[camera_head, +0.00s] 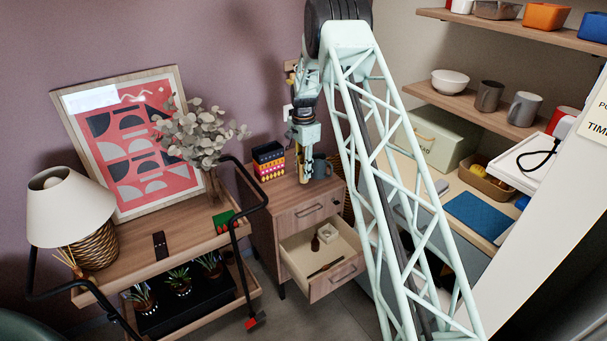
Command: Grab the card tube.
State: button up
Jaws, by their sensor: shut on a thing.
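My gripper (304,148) points down over the top of the wooden cabinet (303,198), in front of the purple wall. It is shut on the card tube (303,168), a narrow, upright tan shape below the wrist. The tube is small in this view, and the fingers partly cover it. Its lower end is close to the cabinet top, and I cannot tell whether it touches.
A dark, colourfully patterned box (269,163) stands left of the tube, and a dark mug (321,167) stands close on its right. The cabinet's lower drawer (335,284) is open with small items inside. A trolley (165,262) with a lamp (70,208) stands left.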

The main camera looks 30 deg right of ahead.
jog(key=s+a+r+p, duration=0.1)
jog(key=s+a, duration=0.1)
jog(key=s, duration=1.4)
jog(key=shift+a+r+p, duration=0.15)
jog(key=shift+r+p, duration=0.1)
jog(key=shift+p, duration=0.05)
jog(key=shift+w+f, duration=0.1)
